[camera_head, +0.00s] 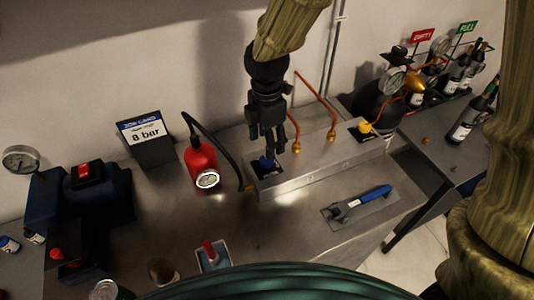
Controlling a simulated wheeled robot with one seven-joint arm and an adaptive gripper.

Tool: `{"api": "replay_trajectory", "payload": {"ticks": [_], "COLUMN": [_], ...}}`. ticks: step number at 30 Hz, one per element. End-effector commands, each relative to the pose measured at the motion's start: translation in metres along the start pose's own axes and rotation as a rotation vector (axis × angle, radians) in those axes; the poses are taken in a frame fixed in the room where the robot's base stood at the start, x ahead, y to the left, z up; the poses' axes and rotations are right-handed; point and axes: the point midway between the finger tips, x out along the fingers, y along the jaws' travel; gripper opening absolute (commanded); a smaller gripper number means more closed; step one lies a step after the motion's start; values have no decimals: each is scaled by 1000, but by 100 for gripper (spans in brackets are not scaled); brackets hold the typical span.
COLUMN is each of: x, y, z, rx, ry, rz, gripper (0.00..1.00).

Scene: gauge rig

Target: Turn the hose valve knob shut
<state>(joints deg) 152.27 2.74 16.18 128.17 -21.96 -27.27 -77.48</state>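A metal manifold block (322,165) stands on the bench. A blue knob (266,164) sits on a dark plate at its left end, near the brass fitting (248,187) where a black hose (222,139) comes in. I take this knob for the hose valve. A yellow knob (366,127) sits at the block's right end. My gripper (272,148) points down right over the blue knob and partly hides it. I cannot tell whether the fingers touch the knob or how far apart they are.
A red cylinder with a gauge (201,165) stands left of the block, by an "8 bar" sign (142,132). Copper pipes (314,89) rise behind the block. Bottles (464,122) stand at right.

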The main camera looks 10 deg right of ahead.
Motion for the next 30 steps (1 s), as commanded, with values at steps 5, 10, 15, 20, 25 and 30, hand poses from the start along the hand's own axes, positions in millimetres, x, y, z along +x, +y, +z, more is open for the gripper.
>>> {"api": "replay_trajectory", "payload": {"ticks": [5, 10, 15, 20, 25, 30], "x": [26, 46, 62, 70, 73, 73], "y": [0, -1, 0, 0, 0, 0], "z": [1, 2, 2, 2, 2, 2], "rx": [2, 3, 5, 6, 6, 6], "ry": [0, 1, 1, 1, 1, 1], "rz": [-5, -4, -4, -1, -1, -1], "gripper": [57, 57, 57, 57, 57, 57]}}
